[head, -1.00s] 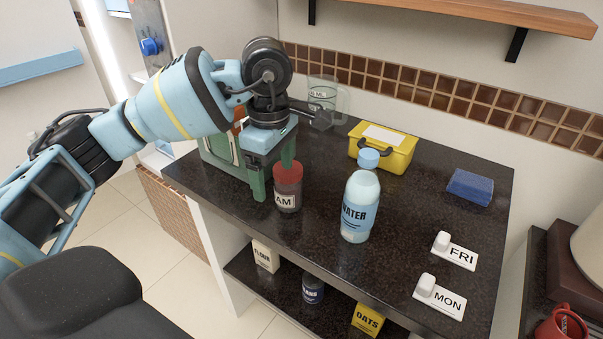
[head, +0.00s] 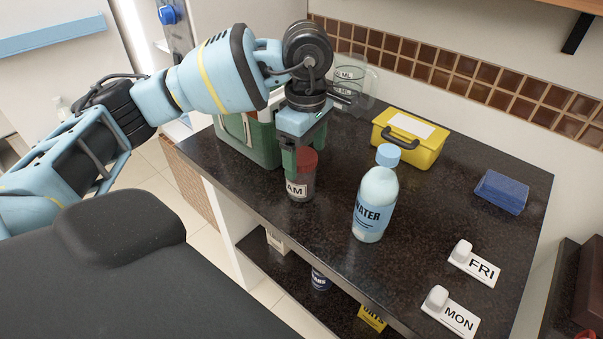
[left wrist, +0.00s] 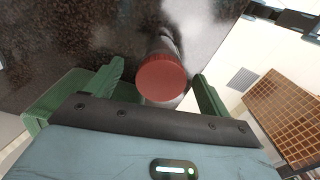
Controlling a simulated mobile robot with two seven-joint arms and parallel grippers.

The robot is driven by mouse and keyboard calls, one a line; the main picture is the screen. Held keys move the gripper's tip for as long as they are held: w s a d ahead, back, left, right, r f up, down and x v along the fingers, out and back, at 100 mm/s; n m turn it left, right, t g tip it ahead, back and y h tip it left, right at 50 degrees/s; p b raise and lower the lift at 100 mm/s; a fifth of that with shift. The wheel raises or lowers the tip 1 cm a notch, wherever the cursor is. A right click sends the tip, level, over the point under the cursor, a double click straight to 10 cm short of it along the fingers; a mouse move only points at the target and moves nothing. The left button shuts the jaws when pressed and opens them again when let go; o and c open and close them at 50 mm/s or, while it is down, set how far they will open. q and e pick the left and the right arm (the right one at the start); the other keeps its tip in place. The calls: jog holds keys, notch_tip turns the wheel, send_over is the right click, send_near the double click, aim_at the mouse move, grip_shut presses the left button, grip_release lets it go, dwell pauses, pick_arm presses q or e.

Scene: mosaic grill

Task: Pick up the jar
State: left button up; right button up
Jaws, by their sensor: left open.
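The jar (head: 300,188) stands upright on the dark counter, with a red lid and a white label ending in "AM". Its red lid (left wrist: 162,80) shows between my fingers in the left wrist view. My left gripper (head: 297,172) is open, with its green fingers pointing down on either side of the lid. The fingers look apart from the jar in the left wrist view. Part of the jar's lid is hidden behind a finger in the head view. My right gripper is not in view.
A water bottle (head: 375,195) stands right of the jar. A green box (head: 250,140) is close behind my left gripper. A yellow case (head: 410,135), clear measuring cups (head: 350,75) and a blue sponge (head: 501,191) are further back. The counter's front edge is near the jar.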

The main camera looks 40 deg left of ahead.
pick_arm(q)
jog(key=shift+s+a+f, duration=0.1)
jog(key=shift+a+f, duration=0.15)
jog(key=shift+f, duration=1.05)
jog(key=shift+s+a+f, duration=0.1)
jog(key=shift+a+f, duration=0.1)
jog(key=shift+f, duration=1.05)
jog(key=shift+c, duration=0.3)
jog(key=c, duration=1.2)
